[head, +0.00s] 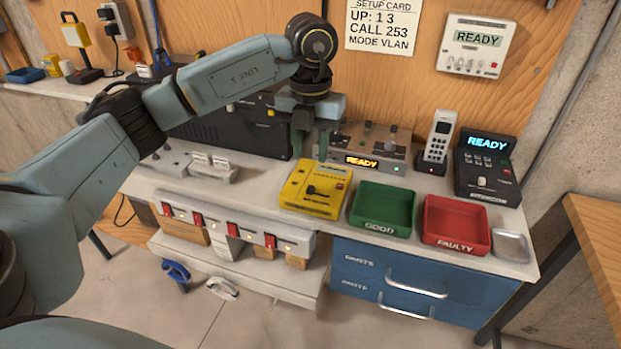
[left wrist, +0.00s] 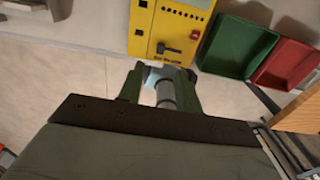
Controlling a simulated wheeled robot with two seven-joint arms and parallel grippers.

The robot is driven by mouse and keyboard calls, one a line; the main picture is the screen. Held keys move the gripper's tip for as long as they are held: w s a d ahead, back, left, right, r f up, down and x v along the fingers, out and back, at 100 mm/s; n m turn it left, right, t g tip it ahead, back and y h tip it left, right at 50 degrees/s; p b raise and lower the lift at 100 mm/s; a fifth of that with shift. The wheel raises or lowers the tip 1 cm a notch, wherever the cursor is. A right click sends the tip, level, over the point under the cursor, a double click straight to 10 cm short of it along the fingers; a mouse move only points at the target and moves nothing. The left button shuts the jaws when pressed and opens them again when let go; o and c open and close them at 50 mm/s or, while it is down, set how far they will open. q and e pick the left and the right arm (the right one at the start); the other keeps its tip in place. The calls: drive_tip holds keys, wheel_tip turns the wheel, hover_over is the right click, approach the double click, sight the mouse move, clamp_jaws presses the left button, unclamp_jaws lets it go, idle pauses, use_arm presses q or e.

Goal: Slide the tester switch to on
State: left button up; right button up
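The yellow tester (head: 315,188) lies on the bench, with a black lever switch on its top face and a small red button near it. The tester (left wrist: 165,30) and its black lever (left wrist: 169,49) also show in the left wrist view, just beyond my fingertips. My left gripper (head: 310,150) points down, with its green fingers apart, and appears just behind the tester's back edge in the head view. In the left wrist view the gripper (left wrist: 163,80) shows a pale cylindrical shape between the fingers; I cannot tell what it is. My right gripper is out of view.
A green GOOD tray (head: 382,208) and a red FAULTY tray (head: 456,222) stand right of the tester. Behind are a READY console (head: 372,148), a handset (head: 437,140) and a dark READY unit (head: 484,170). A power strip (head: 235,232) runs below the bench front.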

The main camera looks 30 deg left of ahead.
sight(311, 188)
use_arm(q)
wheel_tip(311, 188, down, 9)
drive_tip(key=shift+r, duration=0.2)
clamp_jaws()
drive_tip(key=shift+d, duration=0.1)
idle(0.3)
